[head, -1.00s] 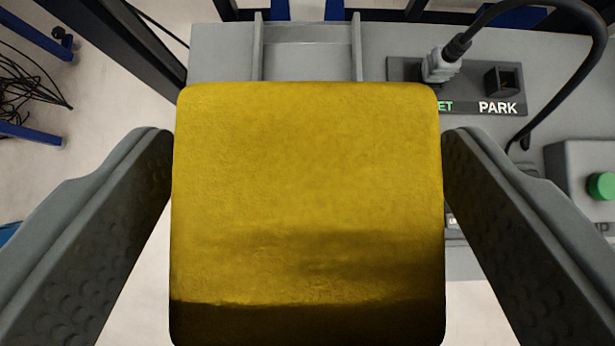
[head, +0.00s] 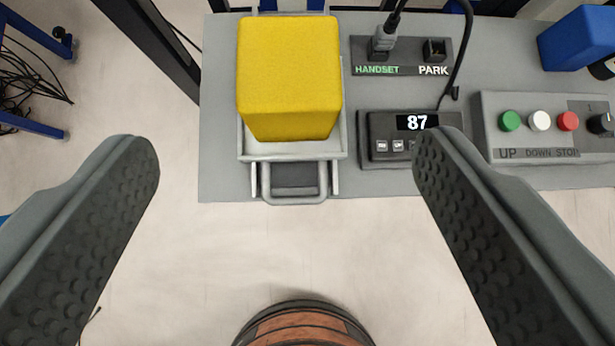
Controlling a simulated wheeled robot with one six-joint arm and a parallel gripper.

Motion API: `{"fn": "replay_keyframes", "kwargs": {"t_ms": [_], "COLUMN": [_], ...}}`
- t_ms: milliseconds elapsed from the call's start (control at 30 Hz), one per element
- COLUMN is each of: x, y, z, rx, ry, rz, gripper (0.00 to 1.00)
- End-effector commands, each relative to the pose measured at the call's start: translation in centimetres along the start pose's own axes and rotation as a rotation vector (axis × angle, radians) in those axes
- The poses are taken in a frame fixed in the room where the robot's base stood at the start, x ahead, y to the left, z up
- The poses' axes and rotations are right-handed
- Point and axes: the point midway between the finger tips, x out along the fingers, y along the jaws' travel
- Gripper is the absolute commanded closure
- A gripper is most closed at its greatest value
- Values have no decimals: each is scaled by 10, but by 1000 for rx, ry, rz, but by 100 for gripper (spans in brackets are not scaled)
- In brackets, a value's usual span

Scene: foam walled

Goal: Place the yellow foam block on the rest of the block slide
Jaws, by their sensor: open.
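The yellow foam block (head: 289,75) stands upright on the rest of the block slide (head: 294,151), a grey tray with raised edges and a handle at its front. The block covers most of the rest. My gripper (head: 284,160) is wide open and empty. Its two textured fingers frame the view from left and right, nearer to me than the block and touching nothing.
Right of the slide are the HANDSET and PARK sockets (head: 413,56) with a plug and black cable, a display reading 87 (head: 413,122), and a button box (head: 545,125). A blue block (head: 577,38) stands at the back right. A wooden round object (head: 303,328) is at the bottom.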

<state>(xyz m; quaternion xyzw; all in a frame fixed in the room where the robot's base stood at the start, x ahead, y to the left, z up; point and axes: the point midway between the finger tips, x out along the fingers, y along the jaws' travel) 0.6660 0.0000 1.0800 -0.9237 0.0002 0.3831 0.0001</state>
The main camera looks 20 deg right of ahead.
Motion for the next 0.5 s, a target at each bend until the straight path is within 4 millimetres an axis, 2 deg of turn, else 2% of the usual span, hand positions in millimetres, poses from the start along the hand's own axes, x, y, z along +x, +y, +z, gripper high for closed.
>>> {"fn": "replay_keyframes", "kwargs": {"t_ms": [333, 433, 500], "x": [-5, -14, -28], "y": [0, 0, 0], "z": [0, 4, 9], "rx": [0, 0, 0], "ry": [4, 26, 57], "rz": [0, 0, 0], "gripper": [24, 24, 24]}}
